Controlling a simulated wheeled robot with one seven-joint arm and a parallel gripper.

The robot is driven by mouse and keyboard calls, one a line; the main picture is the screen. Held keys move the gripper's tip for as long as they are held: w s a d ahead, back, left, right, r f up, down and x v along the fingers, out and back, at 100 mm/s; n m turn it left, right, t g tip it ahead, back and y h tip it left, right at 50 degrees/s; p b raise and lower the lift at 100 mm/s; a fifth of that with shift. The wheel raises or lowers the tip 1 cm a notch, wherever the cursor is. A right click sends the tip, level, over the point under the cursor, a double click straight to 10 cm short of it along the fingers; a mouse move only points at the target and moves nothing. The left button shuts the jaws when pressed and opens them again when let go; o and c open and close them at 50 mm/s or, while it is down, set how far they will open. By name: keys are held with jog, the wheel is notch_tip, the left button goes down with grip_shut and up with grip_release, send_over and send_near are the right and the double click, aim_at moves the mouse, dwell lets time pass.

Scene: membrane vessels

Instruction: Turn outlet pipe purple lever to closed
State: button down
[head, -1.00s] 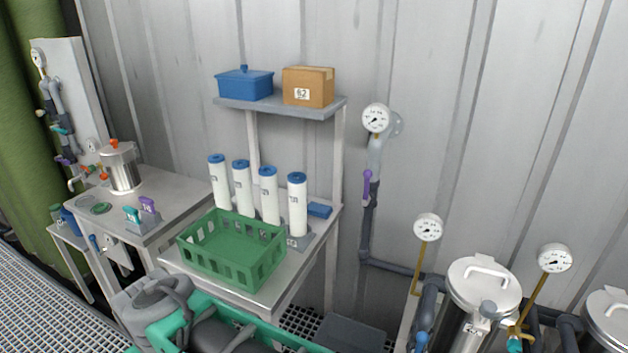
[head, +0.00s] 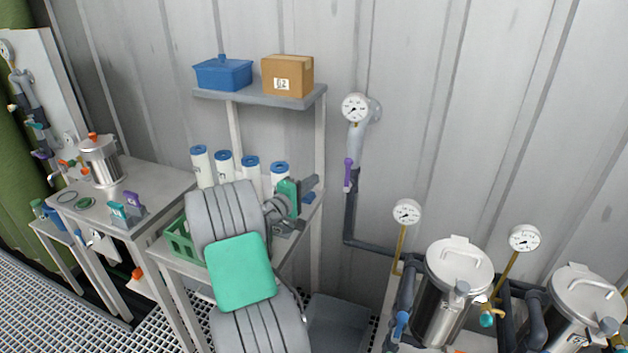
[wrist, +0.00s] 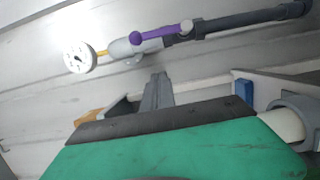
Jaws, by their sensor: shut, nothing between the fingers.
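The purple lever (head: 348,175) is on the grey outlet pipe (head: 351,212) against the wall, below a round white gauge (head: 355,108). It lies roughly along the pipe, upright in the head view. In the wrist view the purple lever (wrist: 152,34) lies across the top, beside the grey and white pipe. My gripper (head: 314,182) is shut and empty, to the left of the lever and apart from it, at about its height. In the wrist view my gripper's fingers (wrist: 158,86) point toward the pipe, below the lever.
A shelf with a blue box (head: 222,73) and a cardboard box (head: 287,76) stands left of the pipe. White cylinders (head: 251,173) and a green crate (head: 180,242) are partly behind my arm. Metal vessels (head: 458,268) with gauges stand at the right. The wall around the lever is clear.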

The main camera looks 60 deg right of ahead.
aim_at(347, 176)
jog(key=s+d+p, duration=0.3)
jog(key=s+d, duration=0.1)
jog(key=d, duration=0.3)
jog(key=shift+s+d, duration=0.15)
jog(key=shift+s, duration=0.1)
